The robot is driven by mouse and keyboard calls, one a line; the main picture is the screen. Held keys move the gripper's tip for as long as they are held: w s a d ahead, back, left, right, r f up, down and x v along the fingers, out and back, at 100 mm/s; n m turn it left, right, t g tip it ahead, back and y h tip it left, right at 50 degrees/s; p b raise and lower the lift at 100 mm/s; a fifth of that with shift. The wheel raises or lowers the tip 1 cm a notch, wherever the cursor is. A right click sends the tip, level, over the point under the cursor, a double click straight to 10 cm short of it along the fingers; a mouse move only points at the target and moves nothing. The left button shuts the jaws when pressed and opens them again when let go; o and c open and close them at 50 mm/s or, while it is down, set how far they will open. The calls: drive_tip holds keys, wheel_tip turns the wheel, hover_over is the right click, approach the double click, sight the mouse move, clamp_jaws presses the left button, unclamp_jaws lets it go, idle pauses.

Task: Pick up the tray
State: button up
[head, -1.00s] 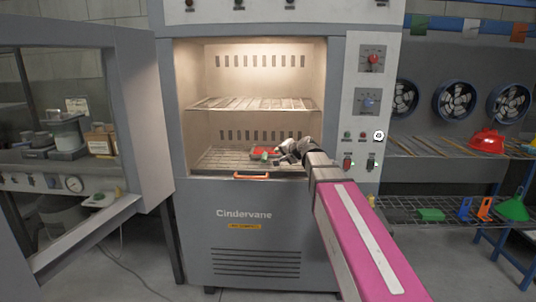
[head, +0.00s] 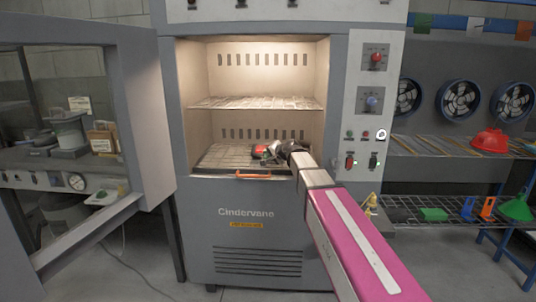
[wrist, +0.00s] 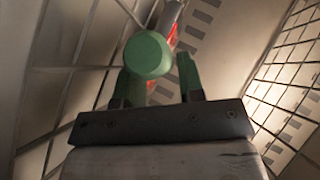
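Inside the lit oven, the lower wire rack (head: 218,157) has an orange handle (head: 252,176) at its front; I cannot tell whether this is the tray. A small red item (head: 262,149) lies on that rack, with a green part beside it, partly hidden by my gripper (head: 272,154). In the wrist view, my gripper's dark green fingers (wrist: 158,80) stand apart. A green round knob (wrist: 148,55) lies over the gap between them, overlapping the left finger, with a red strip (wrist: 174,40) beyond. I cannot tell whether the fingers touch it.
The oven's upper rack (head: 255,103) is above my gripper, and the oven side walls are close. An open windowed door (head: 150,120) stands at left. Shelves at right hold a red funnel (head: 490,142) and a green funnel (head: 516,208).

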drive_tip(key=shift+w+a+f, duration=0.2)
drive_tip(key=shift+w+a, duration=0.05)
drive_tip(key=shift+w, duration=0.05)
clamp_jaws()
drive_tip(key=shift+r, duration=0.15)
